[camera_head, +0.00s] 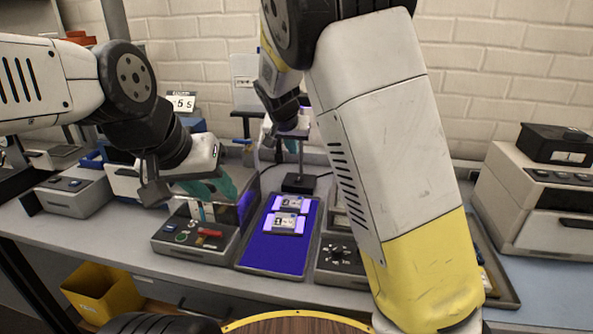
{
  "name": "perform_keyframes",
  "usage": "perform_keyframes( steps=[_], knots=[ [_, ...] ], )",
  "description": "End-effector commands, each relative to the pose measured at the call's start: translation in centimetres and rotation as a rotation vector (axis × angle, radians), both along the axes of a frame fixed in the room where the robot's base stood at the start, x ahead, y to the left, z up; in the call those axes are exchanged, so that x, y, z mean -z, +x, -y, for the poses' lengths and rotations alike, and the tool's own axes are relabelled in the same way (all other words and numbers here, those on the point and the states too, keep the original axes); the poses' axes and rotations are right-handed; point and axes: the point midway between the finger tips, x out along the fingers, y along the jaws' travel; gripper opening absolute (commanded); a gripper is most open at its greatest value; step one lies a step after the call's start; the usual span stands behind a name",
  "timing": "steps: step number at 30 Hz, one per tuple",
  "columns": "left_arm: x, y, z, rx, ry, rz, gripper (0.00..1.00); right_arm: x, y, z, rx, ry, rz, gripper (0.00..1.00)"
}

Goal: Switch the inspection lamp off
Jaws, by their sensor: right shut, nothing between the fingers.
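The inspection lamp appears to be the black stand (300,183) behind the blue mat (270,256). Its upper part is mostly hidden behind my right gripper and arm. Violet light falls on two small cards (289,204) on the mat, so the lamp looks lit. My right gripper (304,128) is at the lamp's top, shut and empty; whether it touches the lamp or its switch I cannot tell. My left gripper (212,187), with teal fingers, hangs above a grey control box (194,250) with a red lever. Its opening is unclear.
My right forearm hides much of the bench's middle right. A dial box (341,258) stands right of the mat. A large beige device (535,200) is at the far right, a grey box (68,196) at the left. A yellow bin (100,290) is below the bench.

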Motion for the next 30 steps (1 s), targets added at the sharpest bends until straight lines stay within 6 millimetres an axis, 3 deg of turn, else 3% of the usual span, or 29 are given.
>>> perform_keyframes(
  steps=[8,21,30],
  knots=[
    [0.0,0.0,0.0,0.0,0.0,0.0,0.36,1.3,0.8,0.3,0.002,-0.002,-0.002,0.0],
    [0.0,0.0,0.0,0.0,0.0,0.0,0.36,8.6,5.9,1.3,0.003,-0.001,-0.004,0.0],
    [0.0,0.0,0.0,0.0,0.0,0.0,0.36,11.8,5.2,1.0,-0.001,0.0,-0.002,0.0]
  ],
)
